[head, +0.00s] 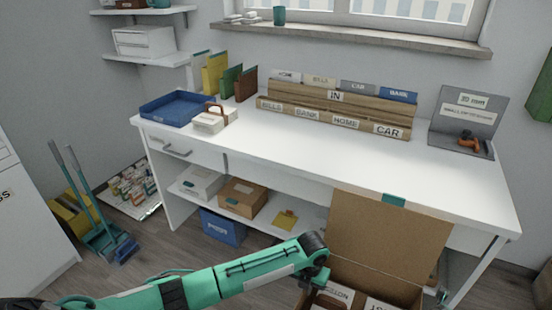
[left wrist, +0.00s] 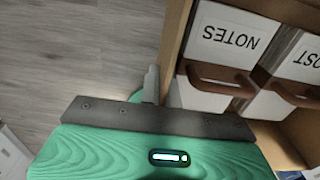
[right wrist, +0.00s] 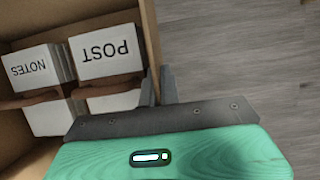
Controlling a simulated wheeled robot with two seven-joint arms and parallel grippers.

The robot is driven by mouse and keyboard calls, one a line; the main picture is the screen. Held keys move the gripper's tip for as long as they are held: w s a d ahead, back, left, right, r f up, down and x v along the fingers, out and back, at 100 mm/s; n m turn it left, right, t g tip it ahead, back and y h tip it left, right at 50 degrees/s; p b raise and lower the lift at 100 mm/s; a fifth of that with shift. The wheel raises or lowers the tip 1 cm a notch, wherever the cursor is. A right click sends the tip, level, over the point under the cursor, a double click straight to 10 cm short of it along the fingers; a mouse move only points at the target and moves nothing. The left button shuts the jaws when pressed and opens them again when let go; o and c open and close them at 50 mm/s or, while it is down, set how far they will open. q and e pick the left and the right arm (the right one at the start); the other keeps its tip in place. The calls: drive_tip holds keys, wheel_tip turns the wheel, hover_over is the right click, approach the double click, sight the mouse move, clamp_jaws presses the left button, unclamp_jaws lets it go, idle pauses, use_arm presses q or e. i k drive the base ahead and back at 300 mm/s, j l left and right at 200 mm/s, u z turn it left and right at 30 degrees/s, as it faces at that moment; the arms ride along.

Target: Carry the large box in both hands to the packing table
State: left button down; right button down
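The large box (head: 388,235) is open brown cardboard, at the lower right of the head view in front of the desk, its flap raised. White cartons marked NOTES (left wrist: 228,38) and POST (right wrist: 105,52), with brown handles, stand inside. My left gripper (left wrist: 157,88) is at one side wall of the box, its fingers close together around the wall's edge. My right gripper (right wrist: 160,88) is at the opposite wall in the same way.
The white desk (head: 330,165) stands behind the box. It carries a blue tray (head: 170,108), a white carton (head: 213,121), wooden file racks (head: 335,122) and a grey holder (head: 455,118). A broom and dustpan (head: 105,240) stand left. Floor left of the box is clear.

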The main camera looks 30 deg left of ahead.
sight(323, 146)
drive_tip(key=k+j, duration=0.1)
drive_tip(key=j, duration=0.6)
drive_tip(key=k+j, duration=0.1)
drive_tip(key=j, duration=0.55)
